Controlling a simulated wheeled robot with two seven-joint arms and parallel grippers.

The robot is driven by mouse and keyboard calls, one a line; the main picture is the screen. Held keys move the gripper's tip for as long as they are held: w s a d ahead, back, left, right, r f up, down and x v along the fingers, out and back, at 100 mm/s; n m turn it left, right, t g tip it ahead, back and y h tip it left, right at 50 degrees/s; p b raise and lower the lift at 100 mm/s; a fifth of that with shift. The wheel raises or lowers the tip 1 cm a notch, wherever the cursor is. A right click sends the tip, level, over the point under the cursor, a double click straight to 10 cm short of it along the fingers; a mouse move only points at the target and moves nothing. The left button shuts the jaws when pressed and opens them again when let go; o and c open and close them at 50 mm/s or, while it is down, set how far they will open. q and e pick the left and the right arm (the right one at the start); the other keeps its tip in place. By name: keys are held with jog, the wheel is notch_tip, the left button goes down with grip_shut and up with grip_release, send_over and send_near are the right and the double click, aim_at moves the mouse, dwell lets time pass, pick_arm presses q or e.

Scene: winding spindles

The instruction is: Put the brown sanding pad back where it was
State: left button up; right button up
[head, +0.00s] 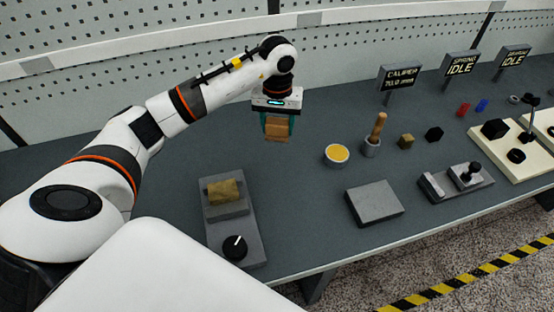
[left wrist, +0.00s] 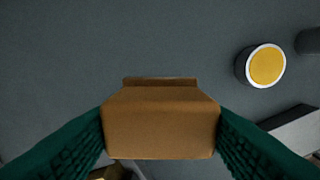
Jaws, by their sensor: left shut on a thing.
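The brown sanding pad (head: 277,130) is a small block held between the fingers of my left gripper (head: 278,120), above the grey table. In the left wrist view the pad (left wrist: 160,122) fills the space between the two green fingers. My left gripper is shut on it, and the pad appears raised off the table. My right gripper is not in view.
A grey fixture (head: 248,238) with a yellowish-brown roll (head: 223,192) and a black knob stands front left. A cup of yellow material (head: 337,155), a holder with a wooden-handled tool (head: 373,142), small cubes and a grey plate (head: 374,203) lie right. Table around the gripper is clear.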

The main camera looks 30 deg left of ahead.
pick_arm(q)
jog(key=f, duration=0.2)
jog(key=f+p, duration=0.1)
jog(key=f, duration=0.1)
jog(key=a+f+p, duration=0.1)
jog(key=f, duration=0.1)
jog(key=shift+w+f, duration=0.1)
jog(key=shift+w, duration=0.05)
notch_tip(320, 180, down, 4)
jog(key=shift+f+p, duration=0.1)
jog(key=shift+p, duration=0.35)
jog(key=shift+f+b, duration=0.15)
jog(key=shift+b, duration=0.15)
jog(key=o, duration=1)
jog(key=shift+c, duration=0.2)
